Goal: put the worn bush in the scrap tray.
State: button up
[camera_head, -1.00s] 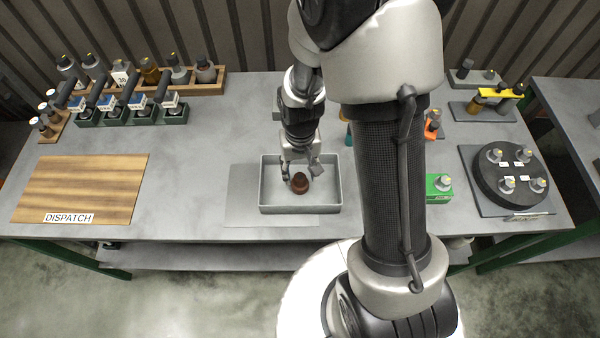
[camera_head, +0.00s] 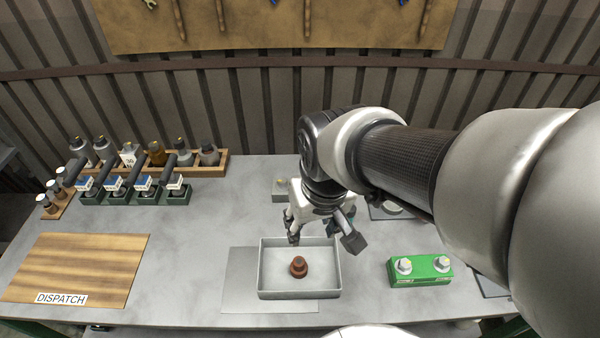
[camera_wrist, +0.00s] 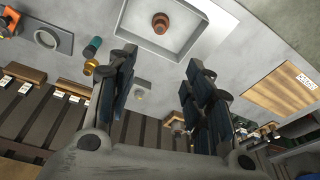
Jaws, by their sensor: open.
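The worn bush (camera_head: 299,267) is a reddish-brown flanged piece. It rests on the floor of the scrap tray (camera_head: 263,285), a grey open box at the front middle of the bench. In the wrist view the bush (camera_wrist: 160,23) sits inside the tray (camera_wrist: 204,45), beyond the fingertips. My gripper (camera_head: 322,240) is open and empty, above and behind the tray, apart from the bush. In the wrist view its two fingers (camera_wrist: 160,62) are spread wide with nothing between them.
A green block (camera_head: 420,272) with two metal fittings stands right of the tray. A wooden dispatch board (camera_head: 75,268) lies at the left. Green holders (camera_head: 135,194) and a wooden rack of bottles (camera_head: 220,168) stand at the back left. The bench between board and tray is clear.

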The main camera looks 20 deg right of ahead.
jog(key=s+r+t, duration=0.1)
jog(key=s+r, duration=0.4)
jog(key=s, duration=0.3)
jog(key=shift+r+n+t, duration=0.15)
jog(key=shift+n+t, duration=0.25)
notch_tip(320, 180, down, 2)
jog(key=shift+f+b, duration=0.1)
jog(key=shift+b, duration=0.95)
